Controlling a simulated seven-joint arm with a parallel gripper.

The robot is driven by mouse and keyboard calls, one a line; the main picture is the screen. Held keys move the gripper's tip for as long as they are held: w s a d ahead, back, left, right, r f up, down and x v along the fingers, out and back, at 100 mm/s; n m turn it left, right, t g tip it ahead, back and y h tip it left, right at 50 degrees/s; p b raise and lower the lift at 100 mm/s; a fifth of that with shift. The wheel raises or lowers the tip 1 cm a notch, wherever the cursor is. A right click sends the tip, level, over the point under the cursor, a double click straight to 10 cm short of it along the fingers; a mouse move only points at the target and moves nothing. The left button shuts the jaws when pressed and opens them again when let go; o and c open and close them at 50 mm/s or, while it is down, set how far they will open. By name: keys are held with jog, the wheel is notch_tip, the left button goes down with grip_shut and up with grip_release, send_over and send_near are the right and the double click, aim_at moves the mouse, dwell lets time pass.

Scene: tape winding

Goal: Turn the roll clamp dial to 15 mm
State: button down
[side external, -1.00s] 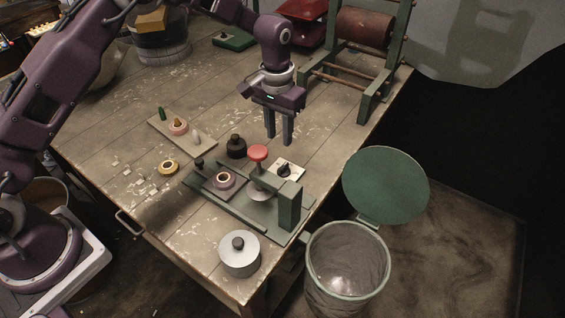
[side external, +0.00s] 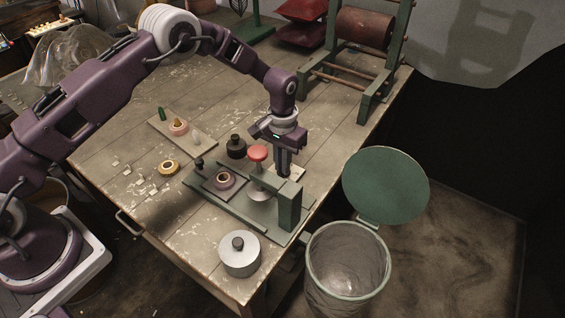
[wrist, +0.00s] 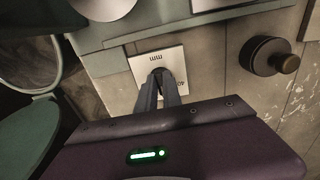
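The roll clamp dial is a black knob on a white plate (wrist: 143,63). In the wrist view the plate shows upside-down "mm" lettering and part of a number, but I cannot read the setting. My gripper (wrist: 160,78) is down at the dial, its two fingertips close together at the knob, one on each side. The fingers hide much of the knob, and I cannot tell whether they press on it. In the side view my gripper (side external: 282,174) points straight down over the plate, behind the green roll clamp (side external: 289,205) with its red knob (side external: 258,153).
A black bottle (side external: 236,148) stands left of the clamp. A grey lidded pot (side external: 239,255) stands at the table's front corner. An open bin (side external: 347,262) is beside the table edge.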

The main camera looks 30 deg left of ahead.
dwell(0.4)
jog(key=m, duration=0.5)
jog(key=shift+a+m, duration=0.15)
jog(key=shift+m, duration=0.15)
jog(key=m, duration=0.6)
jog(key=shift+w+a, duration=0.15)
jog(key=shift+m, duration=0.3)
jog(key=c, duration=1.5)
grip_release()
jog(key=shift+r, duration=0.1)
